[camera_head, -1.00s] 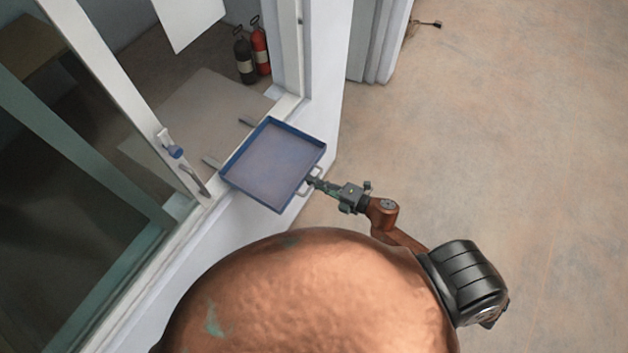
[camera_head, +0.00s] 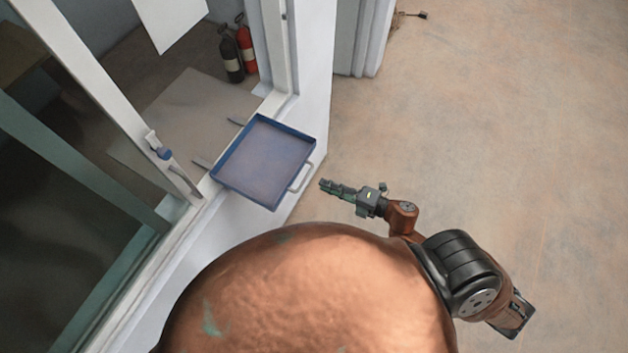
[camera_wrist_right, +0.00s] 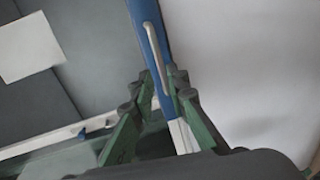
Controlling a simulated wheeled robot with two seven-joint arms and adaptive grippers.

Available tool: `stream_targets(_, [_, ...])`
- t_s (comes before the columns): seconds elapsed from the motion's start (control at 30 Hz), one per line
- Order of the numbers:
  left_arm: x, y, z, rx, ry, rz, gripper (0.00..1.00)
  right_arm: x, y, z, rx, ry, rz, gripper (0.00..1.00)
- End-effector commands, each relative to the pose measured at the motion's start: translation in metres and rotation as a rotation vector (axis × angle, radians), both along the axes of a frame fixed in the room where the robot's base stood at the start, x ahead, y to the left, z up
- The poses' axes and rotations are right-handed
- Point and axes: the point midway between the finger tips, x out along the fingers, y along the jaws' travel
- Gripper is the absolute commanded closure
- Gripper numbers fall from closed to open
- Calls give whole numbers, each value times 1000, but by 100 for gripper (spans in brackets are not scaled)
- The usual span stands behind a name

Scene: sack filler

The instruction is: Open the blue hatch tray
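The blue hatch tray (camera_head: 264,158) is a shallow square pan with a blue rim. It sticks out from the white wall on two rails. Its light handle (camera_head: 302,178) is on the side facing my right gripper (camera_head: 323,184). That gripper is a short gap away from the handle, empty. In the right wrist view the fingers of my right gripper (camera_wrist_right: 158,88) stand apart. The tray's blue edge (camera_wrist_right: 152,45) and its handle (camera_wrist_right: 153,45) show beyond and between the fingertips. My left gripper is not in view.
A window frame with a blue-knobbed latch (camera_head: 163,152) stands left of the tray. A black extinguisher (camera_head: 231,60) and a red one (camera_head: 246,50) stand behind the wall. The floor (camera_head: 480,130) at right is clear.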

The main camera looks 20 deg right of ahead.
Motion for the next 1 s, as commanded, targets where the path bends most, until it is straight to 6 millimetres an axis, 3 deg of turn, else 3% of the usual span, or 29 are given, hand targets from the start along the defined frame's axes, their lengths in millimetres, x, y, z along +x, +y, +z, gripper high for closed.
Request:
stream_targets(0.1, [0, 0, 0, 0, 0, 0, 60, -16, -12, 3, -1, 2, -1, 85])
stream_targets(0.3, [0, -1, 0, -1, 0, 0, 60, -28, -21, 7, -1, -1, 0, 85])
stream_targets(0.9, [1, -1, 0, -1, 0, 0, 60, -29, -22, 7, 0, 0, -1, 85])
stream_targets(1.0, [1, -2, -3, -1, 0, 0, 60, -27, -28, -4, 9, 18, -23, 85])
